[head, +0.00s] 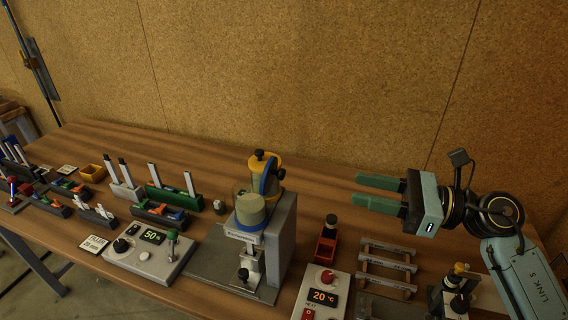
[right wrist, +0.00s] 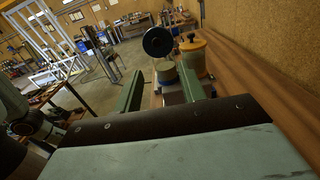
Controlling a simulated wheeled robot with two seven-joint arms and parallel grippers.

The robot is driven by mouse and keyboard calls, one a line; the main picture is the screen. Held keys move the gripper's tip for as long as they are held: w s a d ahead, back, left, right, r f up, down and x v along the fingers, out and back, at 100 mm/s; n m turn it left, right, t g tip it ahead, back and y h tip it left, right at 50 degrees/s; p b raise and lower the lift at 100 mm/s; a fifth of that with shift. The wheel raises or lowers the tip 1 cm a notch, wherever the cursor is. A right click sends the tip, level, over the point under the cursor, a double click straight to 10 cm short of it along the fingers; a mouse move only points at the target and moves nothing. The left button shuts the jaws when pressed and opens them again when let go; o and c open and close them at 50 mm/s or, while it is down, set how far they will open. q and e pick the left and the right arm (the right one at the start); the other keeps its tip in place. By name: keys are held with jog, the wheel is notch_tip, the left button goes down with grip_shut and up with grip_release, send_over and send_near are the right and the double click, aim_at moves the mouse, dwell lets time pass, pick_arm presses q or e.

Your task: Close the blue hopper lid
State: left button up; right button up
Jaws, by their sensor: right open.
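The blue hopper lid (head: 266,182) stands raised, roughly upright, at the hopper's right side in the head view. A black knob (head: 280,174) sticks out from it to the right. The clear hopper (head: 250,208) holds pale material and sits on the grey machine; its top looks uncovered. My right gripper (head: 364,191) is open and empty, right of the lid and well apart from it, fingers pointing left. The lid's blue face is not clear there. My left gripper is out of view.
A yellow container (head: 262,160) with a black knob stands behind the lid. Several small racks fill the table's left. Air between gripper and lid is clear.

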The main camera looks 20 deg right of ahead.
pick_arm(q)
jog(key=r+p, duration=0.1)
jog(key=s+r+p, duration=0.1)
jog(key=p, duration=0.1)
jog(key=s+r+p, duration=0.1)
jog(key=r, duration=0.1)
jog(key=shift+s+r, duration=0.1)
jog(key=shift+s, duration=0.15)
pick_arm(e)
jog(key=x, duration=1.3)
jog(key=shift+s+a, duration=0.15)
jog(key=shift+a, duration=0.05)
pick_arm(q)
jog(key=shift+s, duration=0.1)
pick_arm(e)
jog(key=shift+r, duration=0.15)
jog(key=shift+c, duration=0.8)
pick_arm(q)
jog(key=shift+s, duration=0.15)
pick_arm(e)
grip_shut()
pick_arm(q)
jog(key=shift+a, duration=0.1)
